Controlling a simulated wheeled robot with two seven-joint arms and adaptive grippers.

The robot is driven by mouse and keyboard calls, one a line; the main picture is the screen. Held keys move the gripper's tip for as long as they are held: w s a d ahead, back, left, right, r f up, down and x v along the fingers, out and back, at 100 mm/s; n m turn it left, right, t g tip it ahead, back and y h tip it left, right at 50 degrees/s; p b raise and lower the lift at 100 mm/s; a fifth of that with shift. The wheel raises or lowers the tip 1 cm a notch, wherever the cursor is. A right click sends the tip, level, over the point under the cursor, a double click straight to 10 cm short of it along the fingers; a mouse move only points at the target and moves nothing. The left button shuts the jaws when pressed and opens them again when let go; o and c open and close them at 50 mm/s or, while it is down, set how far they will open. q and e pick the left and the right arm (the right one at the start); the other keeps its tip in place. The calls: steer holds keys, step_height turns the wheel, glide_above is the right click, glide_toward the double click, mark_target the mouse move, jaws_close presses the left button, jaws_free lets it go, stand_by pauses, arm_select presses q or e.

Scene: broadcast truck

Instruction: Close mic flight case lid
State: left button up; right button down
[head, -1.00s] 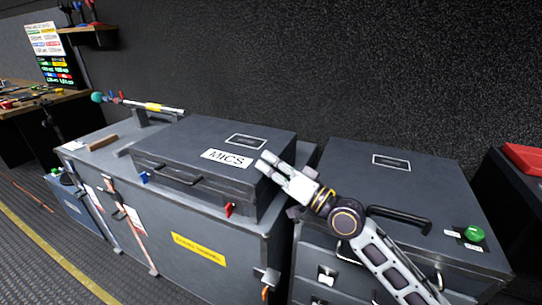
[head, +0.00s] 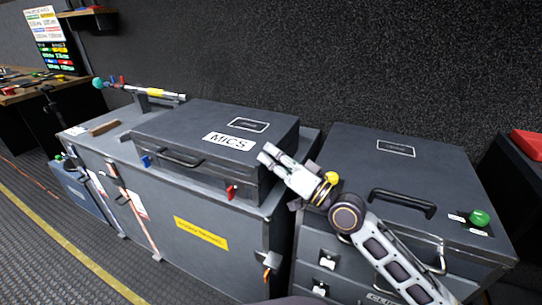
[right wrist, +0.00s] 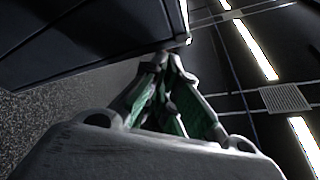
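The mic flight case (head: 190,180) is a dark grey box with a white MICS label on its lid (head: 190,125). It sits on a larger grey cabinet. The lid lies down flat on the case, with only a thin seam showing at the front; I cannot tell whether it is latched. A blue latch (head: 146,162) and a red latch (head: 231,192) show on the front. My right gripper (head: 265,153) is at the lid's right front edge, its fingertips close together and empty. Contact with the lid is unclear. My left gripper is not in view.
The cabinet (head: 235,265) below has a yellow label. A grey drawer unit (head: 350,165) with a black handle and a green button (head: 480,217) stands to the right. A pole-like microphone (head: 155,92) lies behind the case. Floor is clear at left.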

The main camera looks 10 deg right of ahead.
steer(key=shift+a+f, duration=0.2)
steer(key=shift+f, duration=0.45)
step_height(320, 180, up, 11)
steer(key=shift+d+r, duration=0.15)
stand_by(0.4)
